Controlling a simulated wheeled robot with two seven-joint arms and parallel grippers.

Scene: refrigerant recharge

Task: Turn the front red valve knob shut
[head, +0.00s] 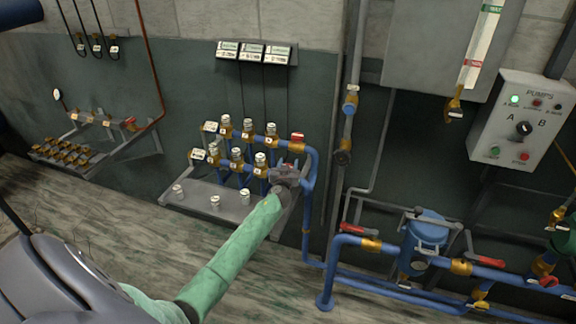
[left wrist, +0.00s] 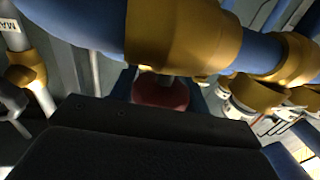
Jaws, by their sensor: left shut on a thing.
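The front red valve knob shows in the left wrist view (left wrist: 160,92) as a dark red round shape below a brass valve body (left wrist: 180,35) on a blue pipe. My left gripper's dark body hides its lower part. In the head view my left gripper (head: 286,174) is at the right end of the front blue pipe of the manifold and covers most of that spot. It is shut on the red knob. Another red handle (head: 297,137) shows on the rear pipe just behind. My right gripper is not in view.
Several white-capped valves (head: 238,154) line the two blue pipes left of my gripper, above a grey shelf (head: 228,205). A vertical blue pipe (head: 309,200) stands close on the right. Further right are a blue tank (head: 428,230) and a pump box (head: 522,115).

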